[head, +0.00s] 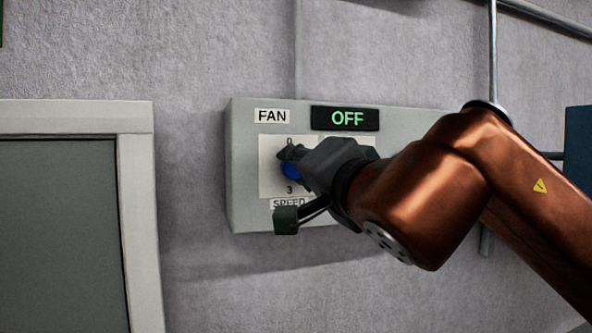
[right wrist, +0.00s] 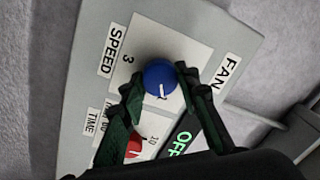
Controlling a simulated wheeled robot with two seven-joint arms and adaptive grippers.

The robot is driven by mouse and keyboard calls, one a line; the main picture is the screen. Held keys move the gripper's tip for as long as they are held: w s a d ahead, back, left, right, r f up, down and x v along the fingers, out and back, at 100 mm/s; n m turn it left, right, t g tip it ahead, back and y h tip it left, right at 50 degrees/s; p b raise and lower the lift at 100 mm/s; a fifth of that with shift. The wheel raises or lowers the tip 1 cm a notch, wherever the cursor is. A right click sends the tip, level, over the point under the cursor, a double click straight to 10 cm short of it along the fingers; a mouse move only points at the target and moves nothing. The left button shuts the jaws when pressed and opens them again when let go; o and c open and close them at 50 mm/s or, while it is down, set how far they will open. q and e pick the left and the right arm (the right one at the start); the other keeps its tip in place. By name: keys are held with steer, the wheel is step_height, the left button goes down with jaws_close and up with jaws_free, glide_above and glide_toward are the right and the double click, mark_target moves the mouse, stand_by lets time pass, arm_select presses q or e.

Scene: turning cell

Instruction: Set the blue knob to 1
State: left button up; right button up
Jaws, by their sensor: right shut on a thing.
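The blue knob (head: 290,171) sits on the white dial plate of the grey fan box, mostly hidden in the head view by my right gripper (head: 289,161). In the right wrist view the blue knob (right wrist: 160,76) lies between the two dark fingers of my right gripper (right wrist: 158,88), which is shut on it. A small white mark shows at the knob's lower edge there; I cannot tell which number it points at. The display (head: 345,118) reads OFF in green. The 0 and 3 show above and below the knob in the head view. My left gripper is not in view.
A red knob (right wrist: 134,146) beside a TIME label shows in the right wrist view, close to one finger. The grey control box (head: 243,190) is fixed to a rough wall. A framed grey panel (head: 140,200) is at left, a pipe (head: 493,45) at right.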

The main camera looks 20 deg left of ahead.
steer(key=shift+a+f, duration=0.1)
steer(key=o, duration=1.2)
steer(key=shift+s, duration=0.1)
steer(key=shift+c, duration=0.2)
steer(key=v, duration=1.2)
